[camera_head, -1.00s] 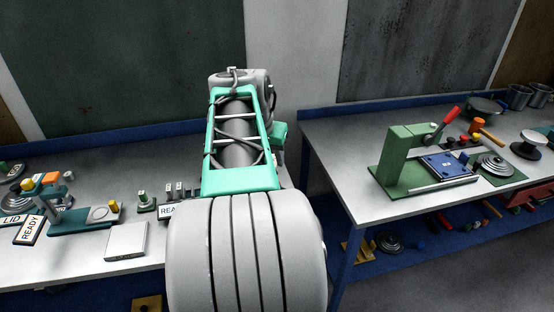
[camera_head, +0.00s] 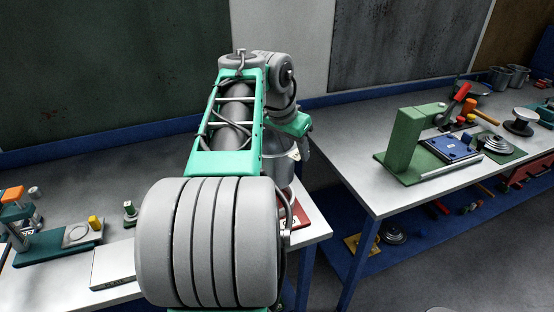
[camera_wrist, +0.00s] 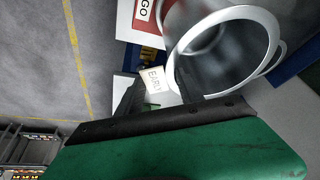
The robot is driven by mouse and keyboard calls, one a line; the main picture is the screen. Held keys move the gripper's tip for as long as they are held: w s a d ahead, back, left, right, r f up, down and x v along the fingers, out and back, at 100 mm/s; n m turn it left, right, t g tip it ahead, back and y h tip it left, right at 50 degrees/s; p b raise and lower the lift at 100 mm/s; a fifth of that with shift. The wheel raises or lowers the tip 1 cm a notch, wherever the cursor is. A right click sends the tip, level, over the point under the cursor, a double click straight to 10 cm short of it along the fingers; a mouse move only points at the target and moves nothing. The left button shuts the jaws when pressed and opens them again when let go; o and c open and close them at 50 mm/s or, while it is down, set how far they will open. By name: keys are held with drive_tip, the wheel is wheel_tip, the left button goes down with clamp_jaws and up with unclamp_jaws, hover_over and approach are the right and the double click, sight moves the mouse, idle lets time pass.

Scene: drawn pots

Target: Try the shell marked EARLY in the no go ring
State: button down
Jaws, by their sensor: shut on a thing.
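A large grey round-rimmed open body (camera_wrist: 225,14) is close beside the shell. I cannot tell whether it is the no go ring. In the head view my arm hides the shell.
A teal fixture (camera_head: 50,247) and a white flat box (camera_head: 112,268) are on the left table. The right table holds a green press (camera_head: 404,143) with a blue plate (camera_head: 450,148). A gap separates the tables.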

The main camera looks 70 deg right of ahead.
drive_tip(key=shift+w+f, duration=0.25)
drive_tip(key=shift+f, duration=0.2)
drive_tip(key=shift+w+r, duration=0.1)
drive_tip(key=shift+w, duration=0.05)
drive_tip(key=shift+s, duration=0.25)
drive_tip(key=shift+w+a, duration=0.1)
wheel_tip(320, 180, down, 6)
drive_tip(key=b, duration=0.5)
drive_tip(key=shift+r, duration=0.1)
drive_tip(key=shift+f+b, duration=1.15)
drive_tip(key=shift+b, duration=0.05)
drive_tip(key=c, duration=0.7)
unclamp_jaws()
